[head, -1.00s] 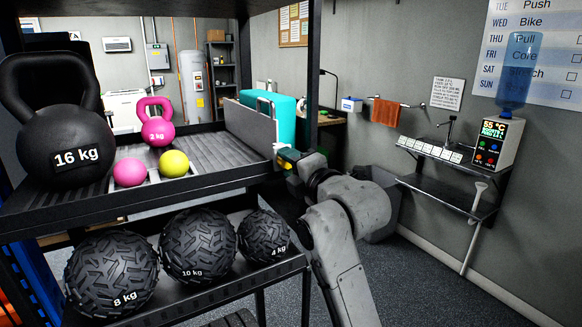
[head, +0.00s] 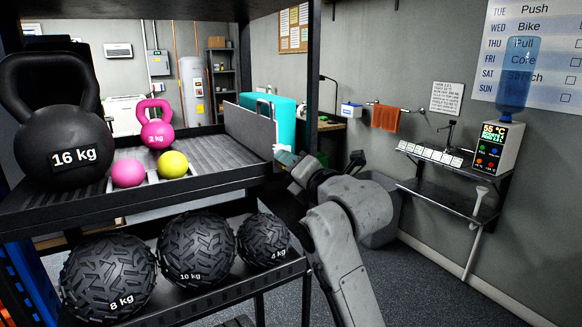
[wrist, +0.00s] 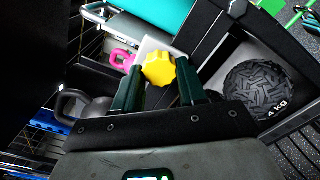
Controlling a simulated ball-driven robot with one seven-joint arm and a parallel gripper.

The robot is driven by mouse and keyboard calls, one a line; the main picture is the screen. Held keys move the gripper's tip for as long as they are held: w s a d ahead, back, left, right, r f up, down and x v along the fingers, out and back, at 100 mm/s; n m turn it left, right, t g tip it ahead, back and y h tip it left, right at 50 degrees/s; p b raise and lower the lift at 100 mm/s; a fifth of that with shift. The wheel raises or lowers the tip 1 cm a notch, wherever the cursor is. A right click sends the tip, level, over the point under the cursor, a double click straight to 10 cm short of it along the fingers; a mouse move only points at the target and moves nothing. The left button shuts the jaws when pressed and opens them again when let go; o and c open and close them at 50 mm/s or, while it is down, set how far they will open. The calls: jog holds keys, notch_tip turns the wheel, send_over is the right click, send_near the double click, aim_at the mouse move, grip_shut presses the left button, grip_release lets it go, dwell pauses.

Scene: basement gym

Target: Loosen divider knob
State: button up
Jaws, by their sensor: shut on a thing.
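The yellow lobed divider knob (wrist: 159,68) shows in the wrist view between the two dark green fingers of my gripper (wrist: 159,80). The gripper is shut on it. In the head view my gripper (head: 284,157) is at the front right edge of the upper shelf, and the knob is hidden there. The grey divider panel (head: 252,130) stands upright on the shelf just behind the gripper.
The upper shelf (head: 215,150) carries a black 16 kg kettlebell (head: 62,135), a pink kettlebell (head: 157,125), a pink ball (head: 128,173), a yellow ball (head: 173,164) and a teal case (head: 283,120). Several black medicine balls, including the 4 kg one (head: 263,238), lie below.

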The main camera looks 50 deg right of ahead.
jog(key=shift+f, duration=0.1)
jog(key=o, duration=1.1)
jog(key=shift+c, duration=0.2)
jog(key=v, duration=1)
jog(key=shift+s+b, duration=0.35)
jog(key=shift+s, duration=0.05)
jog(key=shift+a, duration=0.1)
jog(key=s+a+f+m+g+y, duration=0.1)
jog(key=s+a+f+m+g, duration=0.2)
jog(key=f, duration=0.6)
jog(key=a+f+m+g+y, duration=0.25)
jog(key=f+m, duration=0.25)
jog(key=f, duration=0.5)
jog(key=s+a+f+m+g+y, duration=0.1)
jog(key=s+a+f+m+g, duration=0.25)
jog(key=f, duration=0.55)
jog(key=s+a+f+m+g, duration=0.2)
jog(key=s+f+m, duration=0.3)
jog(key=s+f, duration=0.3)
jog(key=s+a+f+m+g, duration=0.2)
jog(key=s+f+m+g, duration=0.3)
jog(key=s+f, duration=0.4)
jog(key=shift+a+m, duration=0.4)
jog(key=shift+m, duration=0.15)
